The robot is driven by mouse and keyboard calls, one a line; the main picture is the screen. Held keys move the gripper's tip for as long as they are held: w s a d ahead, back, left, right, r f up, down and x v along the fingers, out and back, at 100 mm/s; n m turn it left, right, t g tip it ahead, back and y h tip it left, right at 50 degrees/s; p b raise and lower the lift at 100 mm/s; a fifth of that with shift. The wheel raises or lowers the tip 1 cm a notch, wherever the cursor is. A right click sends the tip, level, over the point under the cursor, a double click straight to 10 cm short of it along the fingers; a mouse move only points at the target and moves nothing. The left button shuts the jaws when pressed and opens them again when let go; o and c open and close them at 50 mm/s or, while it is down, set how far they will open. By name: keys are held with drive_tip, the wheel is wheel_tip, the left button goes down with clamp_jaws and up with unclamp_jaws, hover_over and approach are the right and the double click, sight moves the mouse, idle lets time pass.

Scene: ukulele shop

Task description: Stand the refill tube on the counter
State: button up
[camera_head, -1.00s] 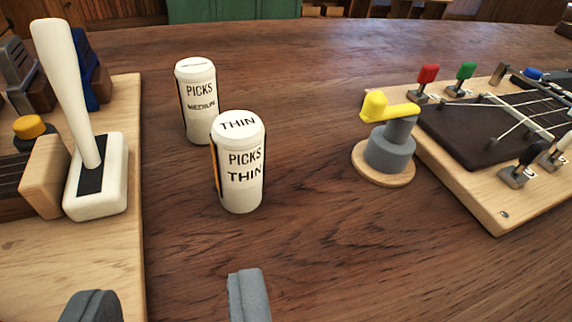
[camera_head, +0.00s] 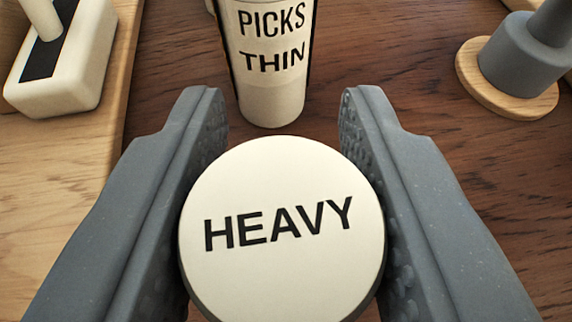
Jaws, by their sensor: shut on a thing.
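A tube with a round cream lid marked HEAVY (camera_head: 282,235) is between the two grey fingers of my gripper (camera_head: 285,100), at the bottom middle of the view. My gripper is shut on it. The lid faces me, and the tube's body and base are hidden below it, so I cannot tell whether it touches the counter (camera_head: 420,90). A cream tube marked PICKS THIN (camera_head: 270,75) stands upright on the dark wood counter just beyond my fingertips. Its top is cut off by the frame.
At the upper left, a white block with a black strip (camera_head: 75,75) sits on a pale wood board (camera_head: 60,160). At the upper right, a grey knob-like piece (camera_head: 525,55) stands on a round wood base (camera_head: 475,75). The counter between the THIN tube and that base is clear.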

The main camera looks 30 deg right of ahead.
drive_tip(key=o, duration=1)
drive_tip(key=shift+c, duration=0.2)
drive_tip(key=shift+r, duration=0.1)
drive_tip(key=b+v, duration=0.1)
drive_tip(key=v, duration=1.1)
drive_tip(key=shift+b, duration=0.3)
drive_tip(key=shift+a, duration=0.1)
